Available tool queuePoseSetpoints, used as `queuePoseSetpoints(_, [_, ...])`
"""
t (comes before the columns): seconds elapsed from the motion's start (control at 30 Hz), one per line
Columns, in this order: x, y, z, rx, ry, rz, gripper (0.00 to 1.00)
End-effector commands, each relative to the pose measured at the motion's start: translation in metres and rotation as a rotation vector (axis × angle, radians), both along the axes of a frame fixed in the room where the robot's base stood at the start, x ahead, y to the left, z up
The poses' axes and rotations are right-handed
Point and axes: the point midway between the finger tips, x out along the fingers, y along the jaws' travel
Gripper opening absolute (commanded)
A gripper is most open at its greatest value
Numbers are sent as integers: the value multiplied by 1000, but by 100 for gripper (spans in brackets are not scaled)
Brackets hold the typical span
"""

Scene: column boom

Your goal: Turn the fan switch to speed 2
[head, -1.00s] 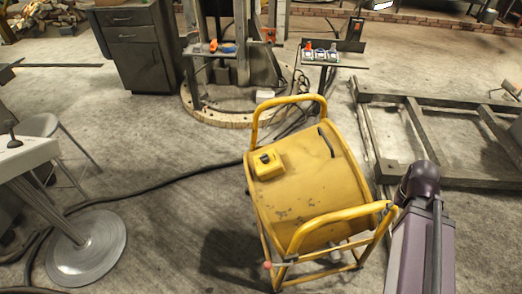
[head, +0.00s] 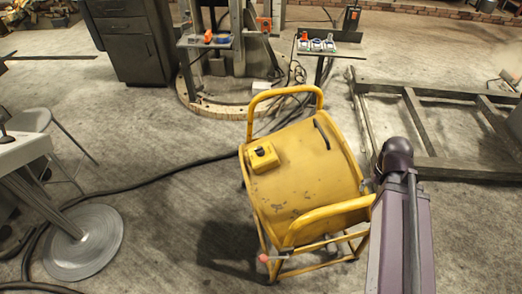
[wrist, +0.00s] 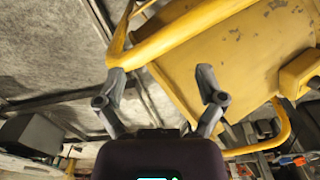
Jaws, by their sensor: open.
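The yellow drum fan (head: 305,195) stands on the floor in its tube frame, in the middle of the head view. Its yellow switch box (head: 262,157) sits on the drum's upper left, with a small dark knob (head: 261,150) on top; the knob's setting is too small to read. In the wrist view, my gripper (wrist: 162,78) is open and empty. A yellow frame tube (wrist: 190,32) crosses beyond its fingers. The switch box (wrist: 300,73) is at the right edge there, away from the fingers.
A dark metal frame (head: 425,165) lies right of the fan. A small stand with switches (head: 316,46) and a dark drawer cabinet (head: 130,40) are behind. A round-based table (head: 85,243) is at left. A black cable (head: 150,183) crosses the open floor.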

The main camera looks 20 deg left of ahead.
Motion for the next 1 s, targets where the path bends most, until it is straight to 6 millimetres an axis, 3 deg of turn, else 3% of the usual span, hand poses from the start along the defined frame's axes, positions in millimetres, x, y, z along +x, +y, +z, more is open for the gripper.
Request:
queuePoseSetpoints(0.17, [25, 28, -1, 0, 0, 153, 91])
queuePoseSetpoints(0.37, [66, 79, -2, 0, 0, 464, 91])
queuePoseSetpoints(0.7, [131, 206, -4, 0, 0, 1123, 91])
queuePoseSetpoints(1.0, [161, 336, -5, 1, -1, 1699, 91])
